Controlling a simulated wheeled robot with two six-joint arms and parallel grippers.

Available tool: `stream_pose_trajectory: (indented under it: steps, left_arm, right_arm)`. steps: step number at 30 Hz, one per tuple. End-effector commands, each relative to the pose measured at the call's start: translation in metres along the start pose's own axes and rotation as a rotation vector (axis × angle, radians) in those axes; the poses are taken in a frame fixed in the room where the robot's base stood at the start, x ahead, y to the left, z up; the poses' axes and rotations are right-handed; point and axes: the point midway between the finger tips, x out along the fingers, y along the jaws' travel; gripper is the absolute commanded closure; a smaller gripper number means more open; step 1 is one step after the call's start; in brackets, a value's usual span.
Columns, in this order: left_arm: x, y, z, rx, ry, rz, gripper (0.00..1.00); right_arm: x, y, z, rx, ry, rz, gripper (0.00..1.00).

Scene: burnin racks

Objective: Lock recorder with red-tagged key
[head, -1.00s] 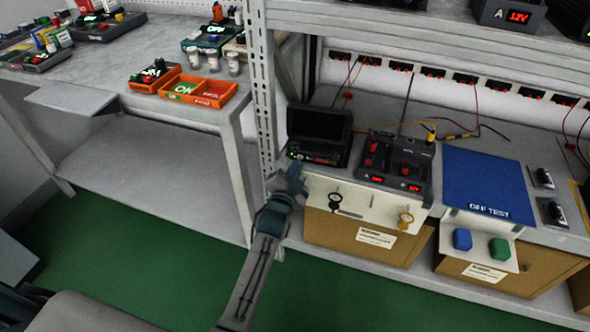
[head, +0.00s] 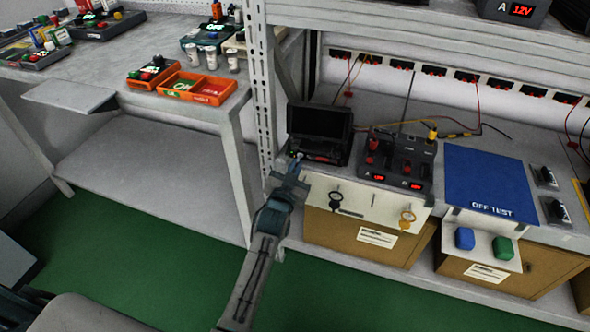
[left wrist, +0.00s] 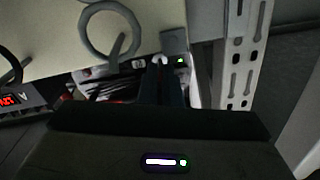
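The recorder (head: 320,133) is a black box with a dark screen and small lights along its lower front, on the bench left of centre. My left gripper (head: 296,168) is at its lower left front corner. In the left wrist view its fingers (left wrist: 161,82) are close together, with a small pale piece, seemingly a key, at the tips by a green light. No red tag is clearly seen. A black-tagged key (head: 335,200) and a yellow-tagged key (head: 407,217) hang on the pale front panel (head: 352,203); the hook between them is bare. My right gripper is not in view.
A black supply unit (head: 398,165) with red displays stands right of the recorder. A perforated rack post (head: 263,90) rises close left of my gripper. A blue mat (head: 488,180) lies further right. Orange trays (head: 197,88) sit on the left table.

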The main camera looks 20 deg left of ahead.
Motion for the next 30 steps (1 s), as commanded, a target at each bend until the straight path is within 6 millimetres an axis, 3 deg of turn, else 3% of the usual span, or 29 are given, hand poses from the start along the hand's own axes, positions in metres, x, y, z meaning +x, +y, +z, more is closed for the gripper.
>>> stream_pose_trajectory:
  steps: [30]
  left_arm:
    - [0.000, 0.001, 0.001, -0.908, -0.001, 0.000, 1.00]
  right_arm:
    - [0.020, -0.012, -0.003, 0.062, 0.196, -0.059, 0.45]
